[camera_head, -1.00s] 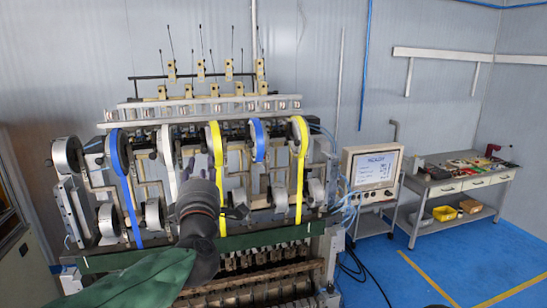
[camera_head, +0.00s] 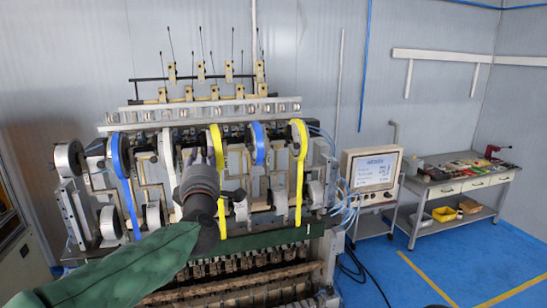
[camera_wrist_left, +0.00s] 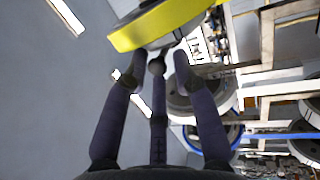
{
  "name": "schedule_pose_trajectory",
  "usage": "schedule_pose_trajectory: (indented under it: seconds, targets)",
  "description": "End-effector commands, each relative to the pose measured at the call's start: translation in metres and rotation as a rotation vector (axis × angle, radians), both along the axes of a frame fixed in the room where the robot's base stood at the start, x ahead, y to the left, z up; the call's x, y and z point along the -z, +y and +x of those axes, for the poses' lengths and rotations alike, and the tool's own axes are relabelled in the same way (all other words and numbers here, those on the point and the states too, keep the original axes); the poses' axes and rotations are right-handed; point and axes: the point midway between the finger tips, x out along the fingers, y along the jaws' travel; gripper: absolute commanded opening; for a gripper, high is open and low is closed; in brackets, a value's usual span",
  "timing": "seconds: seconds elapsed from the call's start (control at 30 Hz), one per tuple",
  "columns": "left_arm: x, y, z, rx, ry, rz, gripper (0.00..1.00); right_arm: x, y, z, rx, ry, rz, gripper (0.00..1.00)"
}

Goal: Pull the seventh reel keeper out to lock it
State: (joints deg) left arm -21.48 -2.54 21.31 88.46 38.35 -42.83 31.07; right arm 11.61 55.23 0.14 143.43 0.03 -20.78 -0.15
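The coil winder (camera_head: 200,116) carries an upper and a lower row of reels. My left gripper (camera_head: 197,156) is in front of its middle, close to an upper yellow reel (camera_head: 215,147), and partly hides the machine behind. In the left wrist view a yellow-rimmed reel (camera_wrist_left: 165,25) is just beyond the fingertips. No grip shows.
Blue reels (camera_head: 257,143) and another yellow reel (camera_head: 298,140) stand close by, with bands running down. Lower reels (camera_head: 153,214) sit below. A monitor cart (camera_head: 372,170) and a workbench (camera_head: 455,187) stand to the right, with clear blue floor in front.

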Motion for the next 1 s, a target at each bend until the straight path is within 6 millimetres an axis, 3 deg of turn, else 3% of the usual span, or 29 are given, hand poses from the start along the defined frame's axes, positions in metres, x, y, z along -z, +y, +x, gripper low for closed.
schedule_pose_trajectory:
  seconds: [1.0]
  targets:
    - [0.0024,-0.0016,-0.0072,-0.002,0.003,0.000,0.04,0.0049,0.0000,0.0000,0.000,0.000,0.000,0.34]
